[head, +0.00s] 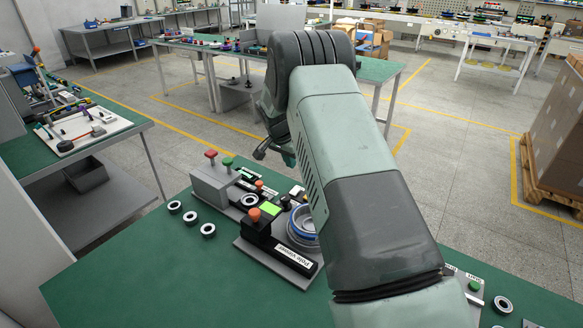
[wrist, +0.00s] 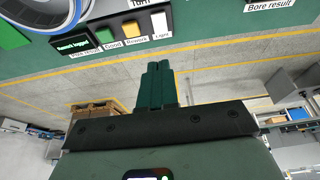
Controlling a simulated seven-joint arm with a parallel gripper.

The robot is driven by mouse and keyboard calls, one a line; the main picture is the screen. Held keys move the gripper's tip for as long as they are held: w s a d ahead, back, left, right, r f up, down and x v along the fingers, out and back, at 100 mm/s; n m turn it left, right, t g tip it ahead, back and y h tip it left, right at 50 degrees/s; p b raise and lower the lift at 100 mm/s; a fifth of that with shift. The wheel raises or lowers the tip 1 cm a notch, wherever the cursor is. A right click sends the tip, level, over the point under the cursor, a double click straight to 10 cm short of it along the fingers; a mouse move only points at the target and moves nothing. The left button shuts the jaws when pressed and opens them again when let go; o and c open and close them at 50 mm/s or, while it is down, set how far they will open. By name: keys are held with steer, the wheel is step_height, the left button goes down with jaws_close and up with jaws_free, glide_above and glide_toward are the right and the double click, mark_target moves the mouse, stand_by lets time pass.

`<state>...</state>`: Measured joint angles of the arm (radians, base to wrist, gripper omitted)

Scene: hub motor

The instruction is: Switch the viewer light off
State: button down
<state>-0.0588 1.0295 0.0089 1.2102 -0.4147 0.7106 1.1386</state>
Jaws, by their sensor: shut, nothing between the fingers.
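I cannot tell the switch's position. The pole viewer (head: 293,260), a dark labelled unit with a red-orange knob, stands on the bench in the head view. My gripper's green fingers (wrist: 158,84) are together and empty, apart from the panel in the wrist view. In the head view my arm hides part of the panel area.
A grey box (head: 212,186) with red and green knobs stands left of the viewer. Several dark rings (head: 190,217) lie on the green bench (head: 130,270). A blue-rimmed round part (head: 303,222) is beside my arm. The bench's front left is clear.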

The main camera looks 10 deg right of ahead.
mark_target(297, 189)
steer(key=x, duration=1.2)
steer(key=shift+s+a+f, duration=0.2)
steer(key=shift+s+a, duration=0.1)
